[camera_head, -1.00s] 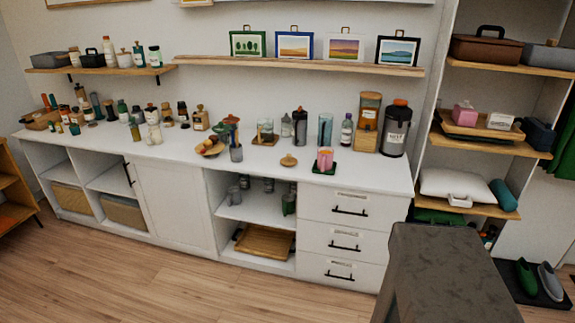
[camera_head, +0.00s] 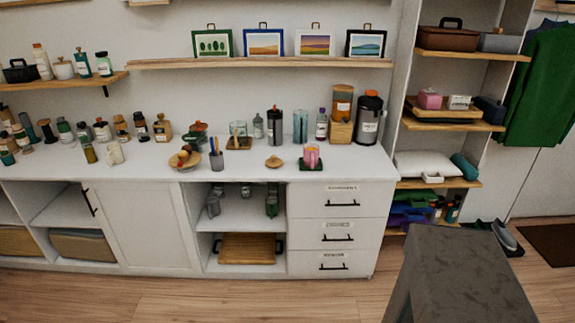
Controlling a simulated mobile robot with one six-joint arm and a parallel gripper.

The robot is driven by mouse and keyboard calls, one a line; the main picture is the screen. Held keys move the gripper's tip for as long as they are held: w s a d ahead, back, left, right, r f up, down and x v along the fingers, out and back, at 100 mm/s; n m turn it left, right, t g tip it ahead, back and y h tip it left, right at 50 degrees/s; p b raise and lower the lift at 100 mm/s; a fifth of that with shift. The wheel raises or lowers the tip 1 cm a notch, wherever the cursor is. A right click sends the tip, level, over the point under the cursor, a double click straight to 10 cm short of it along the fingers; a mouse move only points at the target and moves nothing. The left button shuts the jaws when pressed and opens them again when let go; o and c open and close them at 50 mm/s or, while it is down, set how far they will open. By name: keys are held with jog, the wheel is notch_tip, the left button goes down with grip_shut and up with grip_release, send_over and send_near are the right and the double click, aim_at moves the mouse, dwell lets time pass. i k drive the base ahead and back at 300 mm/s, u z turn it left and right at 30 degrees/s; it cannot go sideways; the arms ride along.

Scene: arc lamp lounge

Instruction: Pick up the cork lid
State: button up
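A small tan round lid with a knob, which looks like the cork lid (camera_head: 273,162), lies on the white counter (camera_head: 240,173). It sits left of a pink cup (camera_head: 311,154) on a dark green coaster, and right of a dark cup of pens (camera_head: 216,159). Nothing covers it. My gripper is not in view.
A wooden bowl (camera_head: 184,161) stands left of the pens. Tall bottles and a large dark dispenser (camera_head: 368,117) line the counter's back. Drawers (camera_head: 328,231) and open shelves are below. A dark grey slab (camera_head: 462,270) fills the lower right. Wood floor (camera_head: 240,300) lies in front.

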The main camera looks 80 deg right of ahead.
aim_at(273, 163)
jog(key=z, duration=0.55)
jog(key=i, duration=0.5)
jog(key=z, duration=0.65)
jog(key=i, duration=0.45)
jog(key=z, duration=0.15)
